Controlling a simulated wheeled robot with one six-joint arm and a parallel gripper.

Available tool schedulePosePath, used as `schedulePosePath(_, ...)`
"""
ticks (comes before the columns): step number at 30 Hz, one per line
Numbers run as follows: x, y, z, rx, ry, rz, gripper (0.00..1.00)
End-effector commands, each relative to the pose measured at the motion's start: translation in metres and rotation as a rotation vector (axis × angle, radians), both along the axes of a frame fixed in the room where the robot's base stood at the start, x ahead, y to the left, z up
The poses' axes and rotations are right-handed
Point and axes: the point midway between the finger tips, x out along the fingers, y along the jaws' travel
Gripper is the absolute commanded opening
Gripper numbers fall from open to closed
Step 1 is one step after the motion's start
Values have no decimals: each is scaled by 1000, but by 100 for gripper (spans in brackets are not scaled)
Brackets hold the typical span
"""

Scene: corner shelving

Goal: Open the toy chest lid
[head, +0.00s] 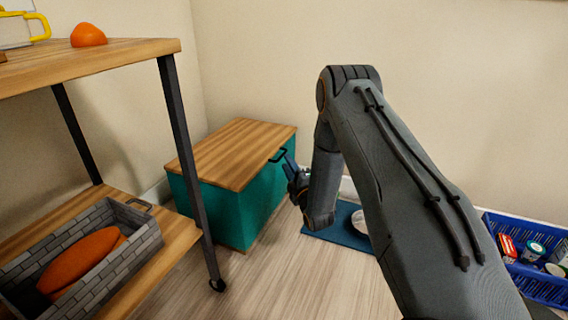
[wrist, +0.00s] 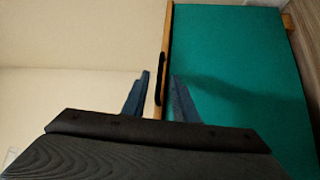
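The toy chest (head: 225,210) is a teal box standing on the floor against the wall. Its wooden lid (head: 232,150) lies flat and closed, with a black handle (head: 277,156) on its right edge. My gripper (head: 288,166) is at that edge, close to the handle. In the wrist view my gripper (wrist: 160,82) has its two fingers apart, one on each side of the lid's edge (wrist: 167,35). The dark handle (wrist: 164,78) shows between the fingertips, nearer the right one. I cannot tell whether a finger touches it.
A wooden shelf unit (head: 120,55) with black posts stands left of the chest, holding an orange object (head: 88,35) and a grey brick-patterned bin (head: 140,240). A blue mat (head: 345,228) lies right of the chest. A blue crate (head: 545,285) is at far right.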

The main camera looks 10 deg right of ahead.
Motion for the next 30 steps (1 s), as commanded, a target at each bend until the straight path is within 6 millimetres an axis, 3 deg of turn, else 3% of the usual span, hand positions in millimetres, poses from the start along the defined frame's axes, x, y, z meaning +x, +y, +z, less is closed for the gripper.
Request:
schedulePosePath(3, 19, 4, 1, 0, -3, 2, 26)
schedulePosePath(9, 37, 6, 4, 1, 0, 1, 26)
schedulePosePath(19, 41, 6, 6, 2, 1, 0, 26)
schedulePosePath(24, 41, 6, 6, 2, 1, 0, 0)
schedulePosePath(30, 41, 6, 6, 2, 1, 0, 0)
